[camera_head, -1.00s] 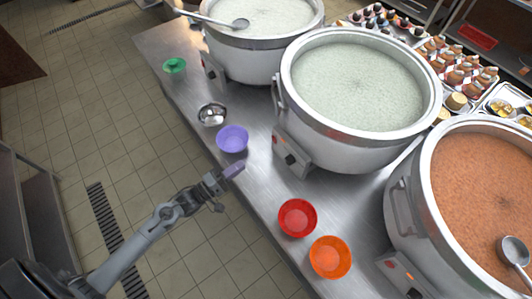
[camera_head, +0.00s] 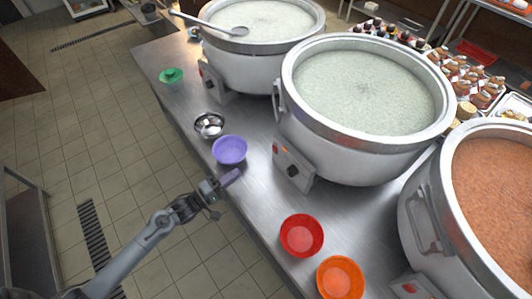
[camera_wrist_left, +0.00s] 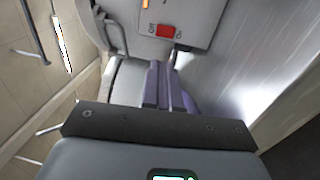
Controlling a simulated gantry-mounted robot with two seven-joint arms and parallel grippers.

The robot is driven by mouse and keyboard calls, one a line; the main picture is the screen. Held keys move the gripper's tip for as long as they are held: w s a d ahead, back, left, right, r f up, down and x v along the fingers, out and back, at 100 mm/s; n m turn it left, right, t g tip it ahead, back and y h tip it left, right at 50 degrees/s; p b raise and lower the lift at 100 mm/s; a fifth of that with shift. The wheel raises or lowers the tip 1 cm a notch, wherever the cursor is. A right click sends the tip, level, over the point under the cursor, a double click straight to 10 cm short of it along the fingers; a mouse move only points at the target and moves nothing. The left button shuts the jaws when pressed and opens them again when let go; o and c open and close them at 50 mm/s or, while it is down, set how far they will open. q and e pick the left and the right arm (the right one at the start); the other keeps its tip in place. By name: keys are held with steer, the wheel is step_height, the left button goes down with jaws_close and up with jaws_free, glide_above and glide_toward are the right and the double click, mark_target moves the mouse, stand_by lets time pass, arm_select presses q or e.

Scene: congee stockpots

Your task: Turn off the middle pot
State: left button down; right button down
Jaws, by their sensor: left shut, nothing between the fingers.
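The middle pot (camera_head: 365,95) is a large silver stockpot full of pale congee. Its control box (camera_head: 296,166) is low on its front left side, with a red switch (camera_head: 275,148), a small orange light and a dark knob. My left gripper (camera_head: 231,178) has purple-grey fingers, shut and empty, at the counter's front edge, left of this box and apart from it. In the left wrist view, the shut fingers (camera_wrist_left: 165,85) point toward a red switch (camera_wrist_left: 166,31) marked Off and On on a grey panel. My right gripper is not in view.
A purple bowl (camera_head: 229,150), a metal bowl (camera_head: 209,125), a red bowl (camera_head: 301,235) and an orange bowl (camera_head: 340,278) line the counter's front edge. Another congee pot (camera_head: 262,60) stands behind, and a brown-filled pot (camera_head: 480,205) stands at right. Counter between the purple and red bowls is clear.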

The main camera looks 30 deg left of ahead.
mark_target(273, 148)
arm_select(q)
steer(key=shift+w, duration=0.1)
